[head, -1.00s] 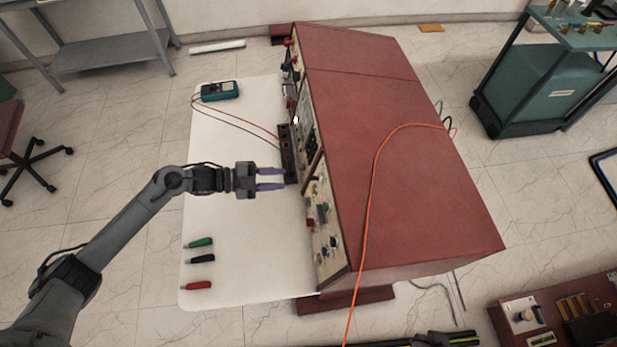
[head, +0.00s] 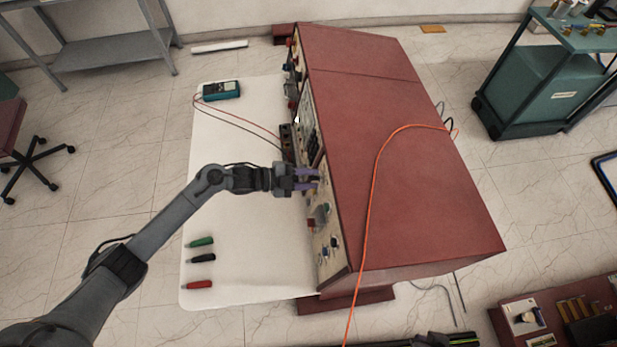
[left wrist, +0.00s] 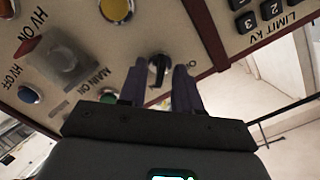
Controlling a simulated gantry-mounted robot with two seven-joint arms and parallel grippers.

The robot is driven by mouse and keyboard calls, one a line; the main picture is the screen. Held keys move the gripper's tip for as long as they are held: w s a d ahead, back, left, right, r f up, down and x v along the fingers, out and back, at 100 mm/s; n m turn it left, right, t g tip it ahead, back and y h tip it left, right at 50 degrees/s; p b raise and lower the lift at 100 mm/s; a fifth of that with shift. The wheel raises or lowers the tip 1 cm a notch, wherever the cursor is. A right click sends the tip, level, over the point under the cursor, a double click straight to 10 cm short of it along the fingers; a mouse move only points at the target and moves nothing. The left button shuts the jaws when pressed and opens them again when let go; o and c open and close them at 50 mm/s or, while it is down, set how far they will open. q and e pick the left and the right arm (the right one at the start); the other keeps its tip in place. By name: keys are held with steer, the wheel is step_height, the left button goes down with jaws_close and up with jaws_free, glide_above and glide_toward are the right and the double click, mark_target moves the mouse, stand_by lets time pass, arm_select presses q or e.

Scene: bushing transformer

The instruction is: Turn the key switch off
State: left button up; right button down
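The key switch (left wrist: 158,68), a dark key in a round metal collar, is on the cream panel in the left wrist view. My left gripper (left wrist: 159,78) has its two purple fingers apart, one on each side of the key switch. A gap shows between at least one finger and the key; I cannot tell whether either touches it. In the head view my left gripper (head: 316,179) is at the front panel (head: 327,225) of the red console (head: 400,150), and the key switch is too small to make out there.
A multimeter (head: 221,91) and several coloured probes (head: 200,257) lie on the white tabletop (head: 235,220).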

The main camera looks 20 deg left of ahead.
arm_select(q)
steer(key=shift+c, duration=0.3)
jaws_close()
steer(key=n+p, duration=0.1)
steer(key=n, duration=0.1)
steer(key=shift+r+n+p, duration=0.15)
steer(key=shift+n+p, duration=0.15)
steer(key=shift+n, duration=0.1)
steer(key=n+p, duration=0.2)
steer(key=n, duration=0.2)
steer(key=shift+w, duration=0.1)
steer(key=n+g+p, duration=0.1)
steer(key=n, duration=0.4)
steer(key=shift+n, duration=0.3)
steer(key=n+p, duration=0.1)
steer(key=n, duration=0.3)
steer(key=shift+w+a+n+h, duration=0.1)
steer(key=shift+n+h, duration=0.2)
steer(key=shift+h, duration=0.1)
